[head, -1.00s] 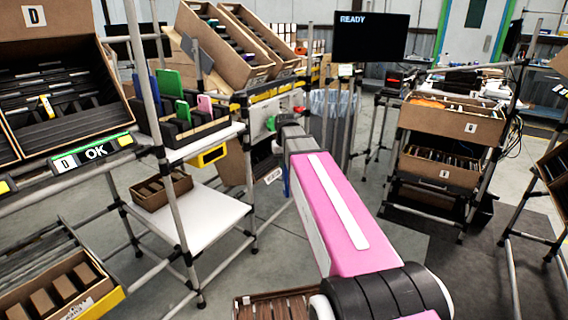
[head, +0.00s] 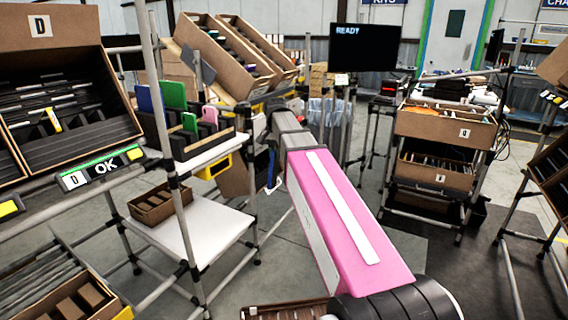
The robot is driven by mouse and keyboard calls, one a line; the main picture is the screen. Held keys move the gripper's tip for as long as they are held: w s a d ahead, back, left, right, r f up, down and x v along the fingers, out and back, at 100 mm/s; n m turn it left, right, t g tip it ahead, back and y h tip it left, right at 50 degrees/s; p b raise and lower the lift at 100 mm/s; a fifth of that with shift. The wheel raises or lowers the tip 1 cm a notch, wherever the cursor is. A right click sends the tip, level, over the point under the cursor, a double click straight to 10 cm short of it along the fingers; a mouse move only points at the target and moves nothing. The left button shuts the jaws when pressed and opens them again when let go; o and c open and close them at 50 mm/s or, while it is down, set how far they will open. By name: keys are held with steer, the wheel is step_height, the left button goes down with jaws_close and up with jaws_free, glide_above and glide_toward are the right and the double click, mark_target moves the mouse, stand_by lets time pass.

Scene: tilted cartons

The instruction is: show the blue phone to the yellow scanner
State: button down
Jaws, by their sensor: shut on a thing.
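The yellow scanner (head: 213,162) is a small yellow-framed box with a dark face, below the upper white shelf at centre left. My gripper (head: 266,150) is at the far end of my pink arm, left of centre, mostly hidden behind the wrist. A narrow strip of blue, the blue phone (head: 271,167), shows just below the wrist, and the jaws are shut on it. The gripper and phone are to the right of the scanner, apart from it in the picture. The fingertips and most of the phone are hidden.
A rack on the upper shelf (head: 209,150) holds another blue phone (head: 143,98), green phones (head: 175,93) and a pink one (head: 209,115). A metal post (head: 160,110) stands left of the scanner. A lower white shelf (head: 203,225) holds a small carton (head: 160,203). Floor right of the arm is open.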

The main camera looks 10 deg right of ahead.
steer(key=a+r+m, duration=0.2)
steer(key=a+r, duration=0.2)
steer(key=r, duration=0.1)
steer(key=w+a+f, duration=0.2)
steer(key=a+f, duration=0.1)
steer(key=f, duration=0.2)
steer(key=shift+w+a+f, duration=0.15)
steer(key=shift+a, duration=0.05)
